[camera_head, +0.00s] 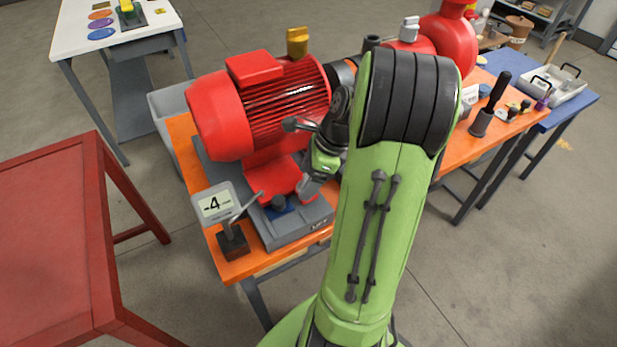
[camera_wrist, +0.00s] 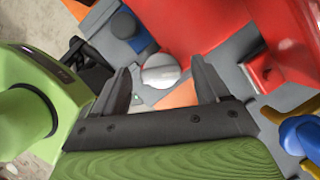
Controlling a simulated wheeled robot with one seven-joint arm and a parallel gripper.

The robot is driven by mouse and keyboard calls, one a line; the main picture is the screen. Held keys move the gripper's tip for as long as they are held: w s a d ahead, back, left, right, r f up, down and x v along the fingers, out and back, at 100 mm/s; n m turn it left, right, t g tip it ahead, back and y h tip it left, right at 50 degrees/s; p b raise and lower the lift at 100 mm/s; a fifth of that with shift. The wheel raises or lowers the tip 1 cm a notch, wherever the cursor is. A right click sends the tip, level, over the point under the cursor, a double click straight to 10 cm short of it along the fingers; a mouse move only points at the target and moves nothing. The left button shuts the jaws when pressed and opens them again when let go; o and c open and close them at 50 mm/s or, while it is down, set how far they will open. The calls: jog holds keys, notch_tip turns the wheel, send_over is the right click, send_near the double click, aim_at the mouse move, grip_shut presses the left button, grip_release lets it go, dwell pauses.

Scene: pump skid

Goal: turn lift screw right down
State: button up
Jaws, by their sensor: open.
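A silver round-headed screw (camera_wrist: 160,71) shows between the two fingertips of my open gripper (camera_wrist: 160,66) in the wrist view. Both fingers stand apart from it at either side, and I see no contact. I cannot tell how deep the fingers reach along it. In the head view my gripper (camera_head: 308,187) is at the foot of the red motor (camera_head: 262,105), partly hidden by my arm. The motor sits on a grey base (camera_head: 296,232) marked with small lettering. A display (camera_head: 215,204) beside it reads -4.
A blue part (camera_wrist: 142,38) lies just beyond the left finger, and a blue and yellow part (camera_wrist: 303,135) is at the right. The red motor foot (camera_wrist: 285,60) is close to the right finger. The base stands on an orange table (camera_head: 238,268). A red table (camera_head: 55,235) is at left.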

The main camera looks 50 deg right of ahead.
jog(key=shift+c, duration=0.3)
jog(key=c, duration=1)
